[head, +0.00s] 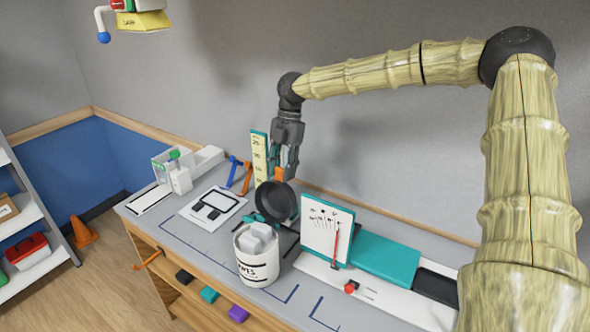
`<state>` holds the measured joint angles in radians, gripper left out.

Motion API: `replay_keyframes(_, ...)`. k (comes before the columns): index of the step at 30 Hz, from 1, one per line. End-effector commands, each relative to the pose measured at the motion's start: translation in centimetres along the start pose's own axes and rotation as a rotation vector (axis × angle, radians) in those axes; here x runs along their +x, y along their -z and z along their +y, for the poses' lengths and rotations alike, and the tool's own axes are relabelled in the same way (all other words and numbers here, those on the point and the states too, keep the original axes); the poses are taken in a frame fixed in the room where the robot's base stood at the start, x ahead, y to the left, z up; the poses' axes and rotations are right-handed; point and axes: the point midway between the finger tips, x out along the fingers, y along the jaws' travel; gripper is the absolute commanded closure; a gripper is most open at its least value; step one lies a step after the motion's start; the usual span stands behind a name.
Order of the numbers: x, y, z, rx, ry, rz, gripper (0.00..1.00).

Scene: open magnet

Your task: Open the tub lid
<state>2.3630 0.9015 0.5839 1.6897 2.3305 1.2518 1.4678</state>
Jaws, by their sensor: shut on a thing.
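The tub (259,269) is a white cylinder with dark lettering, standing on the grey bench top. Its top is open and pale blocks (257,238) show inside. The dark round lid (276,203) is off the tub's mouth, tilted on edge just above and behind it, with its hollow side towards the camera. My gripper (281,174) points down at the lid's upper edge and is shut on it. An orange part shows at the fingertips; the exact contact is small and partly hidden.
A yellow ruler board (259,157) stands close behind my gripper. A white chart board (326,232) and a teal panel (376,258) are to the right. A white tray (213,206) and blue and orange clamps (240,174) are to the left.

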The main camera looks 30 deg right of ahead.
Motion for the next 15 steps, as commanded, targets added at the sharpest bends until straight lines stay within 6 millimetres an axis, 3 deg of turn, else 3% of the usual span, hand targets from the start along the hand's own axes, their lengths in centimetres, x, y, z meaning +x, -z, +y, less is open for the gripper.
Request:
replay_keyframes(6,0.1,2.5,1.2,-0.021,0.007,-0.086,1.00)
replay_keyframes(15,0.2,3.0,1.1,-0.018,0.005,-0.123,1.00)
